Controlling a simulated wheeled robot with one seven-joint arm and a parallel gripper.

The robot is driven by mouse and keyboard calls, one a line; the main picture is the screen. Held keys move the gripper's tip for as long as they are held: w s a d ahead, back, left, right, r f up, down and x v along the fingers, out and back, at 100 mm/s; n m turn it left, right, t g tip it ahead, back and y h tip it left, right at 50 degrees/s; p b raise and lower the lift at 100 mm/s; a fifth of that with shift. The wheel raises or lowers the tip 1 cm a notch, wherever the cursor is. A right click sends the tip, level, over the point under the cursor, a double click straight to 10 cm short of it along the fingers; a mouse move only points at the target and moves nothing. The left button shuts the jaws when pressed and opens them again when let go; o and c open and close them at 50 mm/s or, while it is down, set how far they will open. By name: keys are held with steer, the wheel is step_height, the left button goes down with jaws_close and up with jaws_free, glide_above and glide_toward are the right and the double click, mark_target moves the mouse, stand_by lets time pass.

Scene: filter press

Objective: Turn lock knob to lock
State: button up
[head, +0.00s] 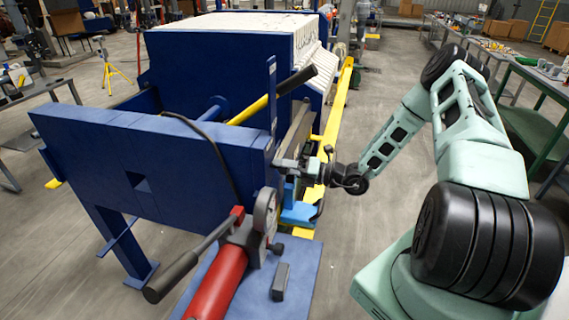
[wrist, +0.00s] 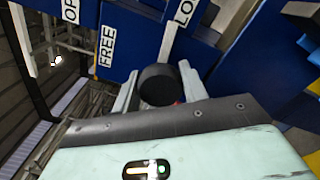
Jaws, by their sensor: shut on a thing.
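The lock knob (wrist: 158,84) is a round black knob on the blue press panel, in the middle of the wrist view. My gripper (wrist: 160,90) is shut on it, with one pale finger on its left and one on its right. A light grey pointer strip runs from behind the knob up and slightly right, toward a partly cut label starting "LO" (wrist: 186,11). A "FREE" label (wrist: 107,46) is to the left of the strip. In the head view my gripper (head: 290,165) is at the press's right side and hides the knob.
The blue press frame (head: 150,150) fills the left and middle. A red cylinder with a black-gripped lever (head: 220,285) stands in front of it. A yellow rail (head: 340,100) runs along its right side. The floor right of the rail is clear toward the back.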

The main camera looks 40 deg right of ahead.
steer(key=shift+m, duration=0.7)
steer(key=o, duration=1)
steer(key=b+v, duration=0.5)
steer(key=v, duration=1.2)
steer(key=shift+s+d, duration=0.2)
steer(key=shift+s, duration=0.05)
steer(key=shift+f, duration=0.1)
